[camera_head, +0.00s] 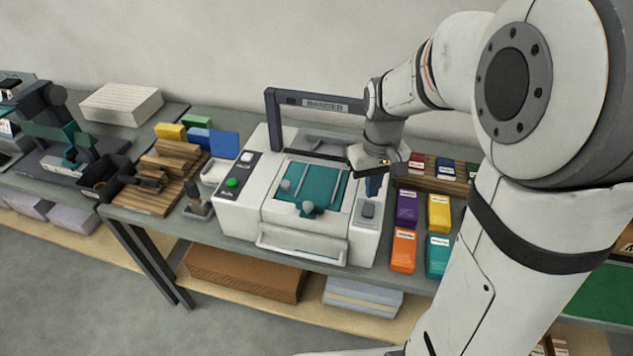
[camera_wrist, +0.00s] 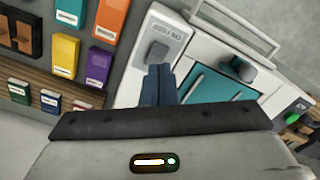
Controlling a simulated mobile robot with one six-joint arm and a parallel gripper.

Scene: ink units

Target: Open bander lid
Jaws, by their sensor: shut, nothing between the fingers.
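The bander (camera_head: 235,215) is a white machine on the grey table, with a sign reading BANDER on a dark arch (camera_head: 312,104) at its back. A teal panel (camera_head: 318,183) with pale rods and a teal-grey knob (camera_head: 307,209) lies on its top; the panel also shows in the wrist view (camera_wrist: 215,92). I cannot tell for sure which part is the lid. My gripper (camera_head: 373,188) is shut and empty, pointing down over the bander's right side. In the wrist view its fingertips (camera_wrist: 160,70) are together beside the ON/OFF switch (camera_wrist: 157,52).
Purple, yellow, orange and teal boxes (camera_head: 403,250) stand right of the bander, before a wooden rack (camera_head: 430,178) of small boxes. A green button (camera_head: 232,183) is on the bander's left. A wooden rack (camera_head: 160,180) and a stamp-like tool (camera_head: 198,205) stand further left.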

